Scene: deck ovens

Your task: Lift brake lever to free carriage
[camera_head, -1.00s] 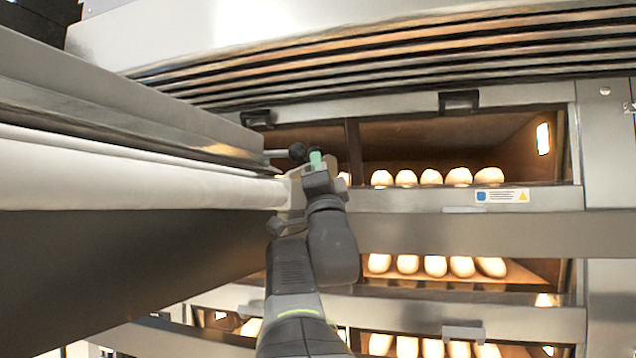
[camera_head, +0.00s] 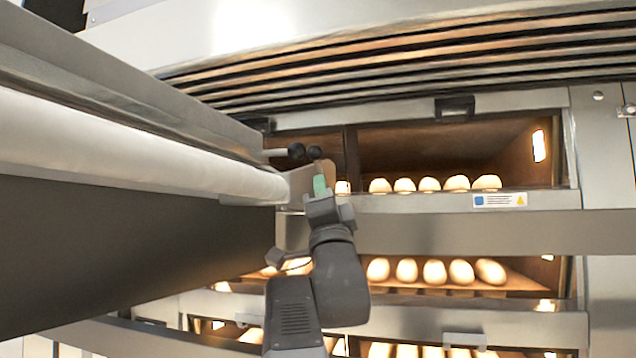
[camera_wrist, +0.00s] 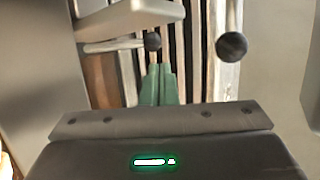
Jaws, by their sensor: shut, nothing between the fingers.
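Two black ball knobs show near the loader's end. One knob (camera_head: 296,151) sits on a short horizontal metal rod; it also shows in the wrist view (camera_wrist: 152,41). The other knob (camera_head: 314,152) is just right of it, and in the wrist view (camera_wrist: 231,46) it sits on a separate rod running up the picture. I cannot tell which is the brake lever. My gripper (camera_head: 320,185), with green fingers, is shut and empty just below the knobs. In the wrist view its fingertips (camera_wrist: 157,72) point between the rods, apart from both knobs. The carriage (camera_head: 110,150) with its white roller fills the left.
Deck ovens stand behind, with loaves (camera_head: 430,184) on the upper deck and more loaves (camera_head: 435,271) below. A steel ledge (camera_head: 480,225) runs between decks. The carriage's bulk is close left of my arm.

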